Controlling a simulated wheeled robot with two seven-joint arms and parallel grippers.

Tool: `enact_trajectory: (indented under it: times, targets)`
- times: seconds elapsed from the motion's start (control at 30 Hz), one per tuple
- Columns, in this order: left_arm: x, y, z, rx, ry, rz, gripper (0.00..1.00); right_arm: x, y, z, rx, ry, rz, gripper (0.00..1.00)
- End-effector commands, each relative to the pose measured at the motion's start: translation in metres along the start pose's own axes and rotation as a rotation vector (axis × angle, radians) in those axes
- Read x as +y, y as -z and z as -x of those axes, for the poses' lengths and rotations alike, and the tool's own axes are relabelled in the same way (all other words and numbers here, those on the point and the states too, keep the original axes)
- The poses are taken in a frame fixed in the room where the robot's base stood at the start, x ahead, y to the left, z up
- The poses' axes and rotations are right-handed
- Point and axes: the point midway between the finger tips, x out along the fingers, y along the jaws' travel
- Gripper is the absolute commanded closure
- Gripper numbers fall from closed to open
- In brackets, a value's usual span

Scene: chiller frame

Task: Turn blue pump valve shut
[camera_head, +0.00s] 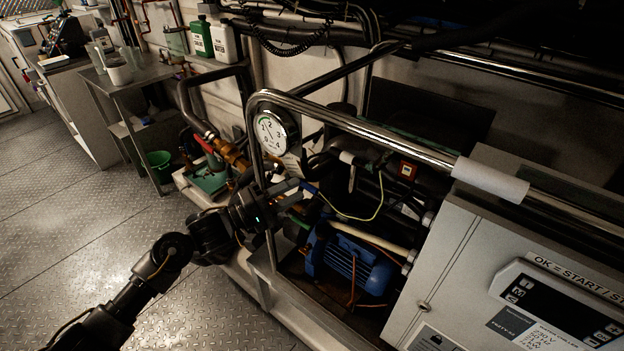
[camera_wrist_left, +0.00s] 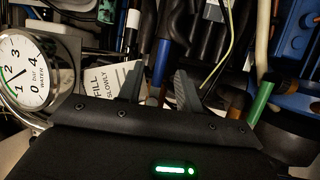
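The blue pump (camera_head: 350,262) sits low inside the frame in the head view. A small blue handle-like part (camera_head: 310,188), possibly the valve lever, shows just beyond my left gripper (camera_head: 294,190), which reaches in from the left past the frame's post. In the left wrist view the two fingers of my left gripper (camera_wrist_left: 159,88) stand apart. A narrow blue bar (camera_wrist_left: 161,62) lies in the gap between them, with space on both sides; I cannot tell its depth. The valve body is hard to make out among dark pipes. My right gripper is not in view.
A round pressure gauge (camera_head: 271,132) is close above my left gripper. A metal tube rail (camera_head: 365,128) crosses over the pump. A grey control box (camera_head: 500,260) stands at right. Hoses and a yellow-green wire (camera_head: 355,217) crowd the space. Floor at left is clear.

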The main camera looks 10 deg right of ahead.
Motion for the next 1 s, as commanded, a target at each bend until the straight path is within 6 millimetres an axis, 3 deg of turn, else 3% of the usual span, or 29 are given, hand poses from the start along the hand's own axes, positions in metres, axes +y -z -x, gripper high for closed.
enact_trajectory:
  times: [0.1,0.3,0.73,1.0]
  targets:
    - [0.002,0.0,-0.024,-0.001,-0.001,0.0,0.65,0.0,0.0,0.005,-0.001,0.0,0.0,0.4]
    - [0.0,0.0,-0.049,0.0,0.0,-0.001,0.65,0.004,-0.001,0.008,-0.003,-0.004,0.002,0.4]
    - [0.0,0.0,-0.058,0.002,0.0,-0.001,0.65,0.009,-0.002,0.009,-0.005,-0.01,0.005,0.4]
    - [0.0,0.0,-0.058,0.002,0.0,-0.001,1.0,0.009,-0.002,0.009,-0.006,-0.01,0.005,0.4]
